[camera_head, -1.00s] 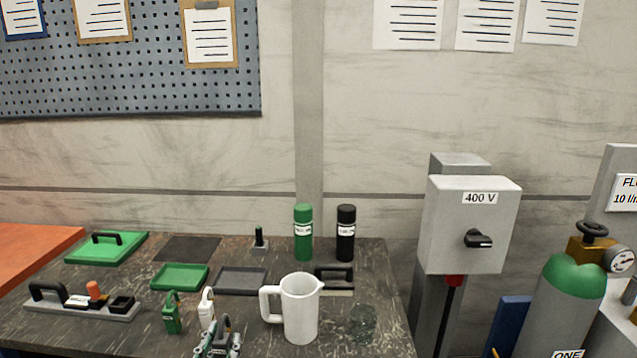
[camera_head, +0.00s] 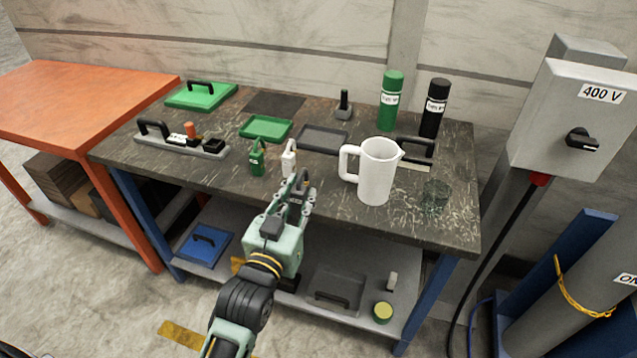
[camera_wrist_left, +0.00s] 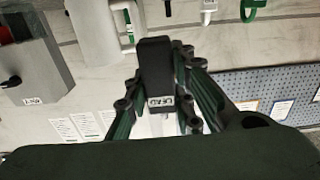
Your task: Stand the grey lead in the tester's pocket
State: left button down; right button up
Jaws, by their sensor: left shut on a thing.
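My left gripper (camera_head: 292,205) is shut on the grey lead (camera_head: 301,186), a dark grey block, at the front edge of the bench.
Green (camera_head: 266,128) and dark (camera_head: 322,139) trays lie behind. Green (camera_head: 391,102) and black (camera_head: 434,107) bottles stand at the back. A lower shelf lies under the bench.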

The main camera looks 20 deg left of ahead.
pick_arm(q)
jog(key=w+a+r, duration=0.1)
jog(key=w+r, duration=0.1)
jog(key=w, duration=1.4)
jog(key=shift+a, duration=0.25)
notch_tip(320, 180, down, 5)
jog(key=shift+f, duration=0.1)
notch_tip(320, 180, down, 4)
jog(key=shift+f+p, duration=0.1)
jog(key=shift+p, duration=0.3)
jog(key=shift+f, duration=0.1)
jog(key=shift+f, duration=0.1)
